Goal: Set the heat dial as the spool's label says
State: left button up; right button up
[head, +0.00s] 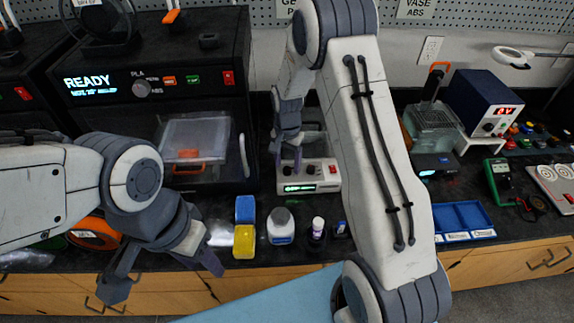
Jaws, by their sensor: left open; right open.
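A round grey dial (142,88) sits on the black printer's front panel, with PLA and ABS lettering around it; its pointer is too small to read. An orange spool (95,233) lies at the lower left, partly behind my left arm; its label is not readable. A dark spool (105,25) is on top of the printer, with a white tag cut off by the frame. My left gripper (165,275) is open and empty in front of the bench edge. My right gripper (287,158) is open, pointing down over a white box with a green display (312,187).
The printer (205,105) shows READY; its clear-fronted chamber is below. A blue tray (463,218) and a blue power unit (485,103) are at right. My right arm hides the middle.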

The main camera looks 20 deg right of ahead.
aim_at(287, 168)
notch_tip(287, 168, up, 9)
jog(key=b, duration=0.1)
jog(key=shift+r, duration=0.2)
dwell(0.4)
jog(key=s+a+r+n+t, duration=0.1)
jog(key=s+n, duration=0.3)
jog(key=s, duration=0.4)
jog(key=s+a+r+n+t, duration=0.1)
jog(key=s+n+t, duration=0.1)
jog(key=s+n, duration=0.45)
jog(key=s+a+r+n+g+y, duration=0.1)
jog(key=s+a+r+n+g, duration=0.2)
jog(key=s+a, duration=1)
notch_tip(287, 168, up, 2)
jog(key=s+n, duration=0.2)
jog(key=n, duration=0.1)
jog(key=shift+s+a+r, duration=0.2)
jog(key=shift+s+a, duration=0.1)
